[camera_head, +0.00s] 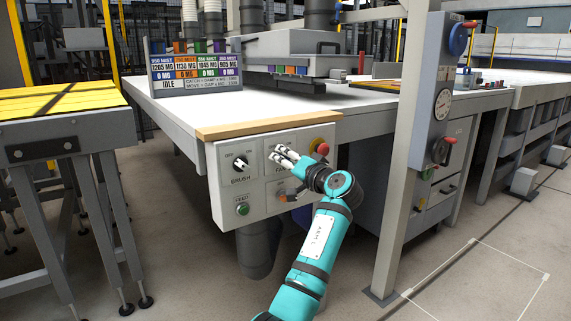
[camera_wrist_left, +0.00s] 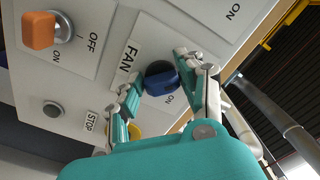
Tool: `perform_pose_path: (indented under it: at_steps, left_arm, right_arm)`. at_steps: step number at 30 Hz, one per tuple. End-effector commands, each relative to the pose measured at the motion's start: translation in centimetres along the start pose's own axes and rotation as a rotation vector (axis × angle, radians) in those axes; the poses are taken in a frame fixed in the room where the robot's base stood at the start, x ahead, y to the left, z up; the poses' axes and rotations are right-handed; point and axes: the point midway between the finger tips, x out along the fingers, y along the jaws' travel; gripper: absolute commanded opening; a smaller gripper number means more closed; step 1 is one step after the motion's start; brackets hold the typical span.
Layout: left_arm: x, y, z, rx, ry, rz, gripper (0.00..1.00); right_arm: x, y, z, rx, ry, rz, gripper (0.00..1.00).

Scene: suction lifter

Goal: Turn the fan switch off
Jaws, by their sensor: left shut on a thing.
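The fan switch is a dark blue knob (camera_wrist_left: 162,78) beside the FAN label (camera_wrist_left: 128,62) in the left wrist view. An ON mark shows near the knob; its OFF mark is not visible. My left gripper (camera_wrist_left: 158,76) has its fingers on both sides of the knob and is shut on it. In the head view my left gripper (camera_head: 284,158) is at the white control panel (camera_head: 225,207) and hides the knob. My right gripper is in neither view.
The panel also has a black BRUSH knob (camera_head: 240,164), a green FEED button (camera_head: 242,209) and a red button (camera_head: 322,148). An orange switch (camera_wrist_left: 38,30) sits nearby. A grey post (camera_head: 405,170) stands right of my arm.

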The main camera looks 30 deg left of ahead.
Motion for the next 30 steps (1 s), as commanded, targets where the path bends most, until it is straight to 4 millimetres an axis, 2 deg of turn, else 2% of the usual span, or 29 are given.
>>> perform_pose_path:
  at_steps: [14,15,19,30]
  left_arm:
    - [0.00,0.15,0.15,-0.014,-0.004,0.003,0.06]
    - [0.00,0.15,0.15,-0.014,-0.004,0.003,0.41]
    - [-0.01,0.12,0.12,-0.013,-0.003,0.002,0.58]
    - [-0.54,0.11,0.02,-0.013,-0.001,0.002,0.60]
  right_arm:
    - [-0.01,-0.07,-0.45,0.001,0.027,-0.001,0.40]
    - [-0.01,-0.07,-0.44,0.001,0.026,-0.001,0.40]
    - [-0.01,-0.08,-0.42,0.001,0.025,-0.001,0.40]
    - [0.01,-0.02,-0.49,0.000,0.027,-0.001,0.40]
